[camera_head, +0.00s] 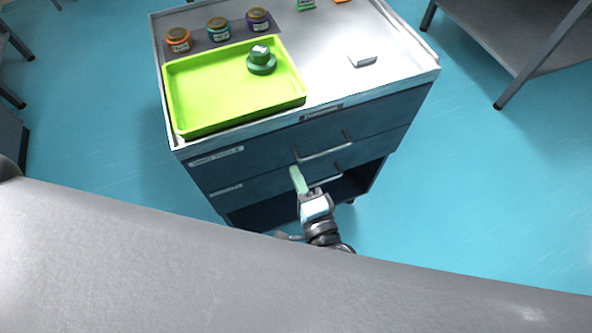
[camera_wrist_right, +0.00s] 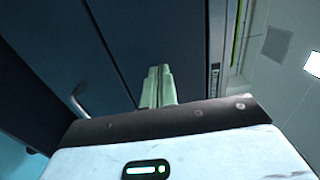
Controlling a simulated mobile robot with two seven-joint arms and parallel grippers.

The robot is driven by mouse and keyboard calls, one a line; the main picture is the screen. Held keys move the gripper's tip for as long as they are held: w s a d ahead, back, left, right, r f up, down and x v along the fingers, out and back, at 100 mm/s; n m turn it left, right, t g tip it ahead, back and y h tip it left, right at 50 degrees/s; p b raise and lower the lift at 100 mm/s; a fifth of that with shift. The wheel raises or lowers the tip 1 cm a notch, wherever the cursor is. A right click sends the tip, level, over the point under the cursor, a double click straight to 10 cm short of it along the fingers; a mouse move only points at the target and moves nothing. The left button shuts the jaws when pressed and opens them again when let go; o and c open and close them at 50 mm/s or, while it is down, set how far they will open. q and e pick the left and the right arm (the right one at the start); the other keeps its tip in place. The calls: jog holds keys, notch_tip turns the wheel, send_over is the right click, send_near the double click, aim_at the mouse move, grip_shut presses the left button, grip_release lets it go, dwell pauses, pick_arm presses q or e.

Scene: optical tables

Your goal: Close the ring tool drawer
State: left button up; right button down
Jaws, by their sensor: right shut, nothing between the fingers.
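The cabinet (camera_head: 360,110) has two dark drawer fronts, one above the other. The upper drawer (camera_head: 265,150) has a pale label at its left and a bar handle (camera_head: 322,152). The lower drawer (camera_head: 255,185) has its own label and handle. The label print is too small to read surely, and both fronts look about flush. My right gripper (camera_head: 295,172) is shut and empty, its green fingers at the drawer fronts near the left end of the upper handle. In the right wrist view its fingers (camera_wrist_right: 158,86) point at the dark front; I cannot tell whether they touch.
A lime green tray (camera_head: 180,110) with a dark green knobbed part (camera_head: 261,62) stands on the cabinet top. Several labelled jars (camera_head: 218,30) stand behind it. A small pale block (camera_head: 362,60) lies at the right. Blue floor (camera_head: 480,160) is clear to the right.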

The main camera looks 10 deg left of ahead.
jog(key=v, duration=0.9)
jog(key=shift+s+f, duration=0.15)
jog(key=shift+f, duration=0.05)
